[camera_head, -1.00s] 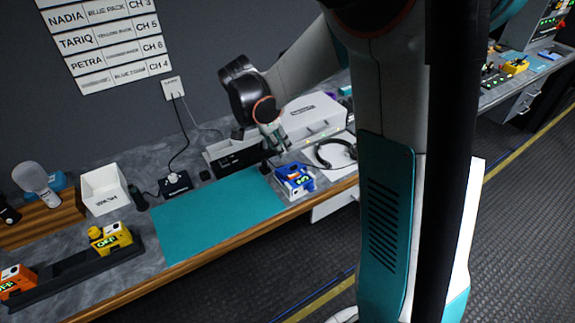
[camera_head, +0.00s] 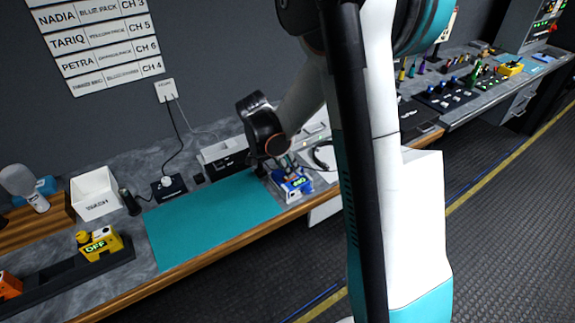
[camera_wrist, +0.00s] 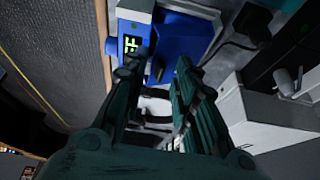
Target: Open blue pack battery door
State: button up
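The blue pack (camera_head: 302,184) sits near the front edge of the counter, just right of the teal mat, with a lit green display. In the wrist view the blue pack (camera_wrist: 187,38) lies ahead of my fingertips, its display partly readable as "FF". My gripper (camera_wrist: 157,70) has its two fingers apart, with nothing seen held between them. In the head view my gripper (camera_head: 282,168) is right at the pack's back left side. I cannot tell whether a finger touches the pack. The battery door cannot be made out clearly.
The teal mat (camera_head: 205,222) is clear. A yellow pack (camera_head: 101,246) showing "OFF" stands in a black rack at the left. A headset (camera_head: 323,155) lies behind the blue pack.

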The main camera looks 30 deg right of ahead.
grip_shut()
jog(key=shift+w+r, duration=0.1)
jog(key=shift+w, duration=0.05)
jog(key=shift+w+r+n+g, duration=0.15)
jog(key=shift+w+r+g, duration=0.2)
jog(key=shift+g, duration=0.35)
jog(key=shift+w+r+n+g, duration=0.15)
jog(key=shift+w+g, duration=0.3)
jog(key=shift+g, duration=0.25)
jog(key=shift+w+a+r+n+g, duration=0.15)
jog(key=shift+w+g, duration=0.25)
jog(key=shift+g, duration=0.3)
jog(key=shift+w+d+r+n+g, duration=0.15)
jog(key=shift+w+g, duration=0.2)
jog(key=shift+g, duration=0.35)
jog(key=shift+a+h, duration=0.1)
jog(key=shift+h, duration=0.2)
grip_release()
jog(key=shift+w+f, duration=0.15)
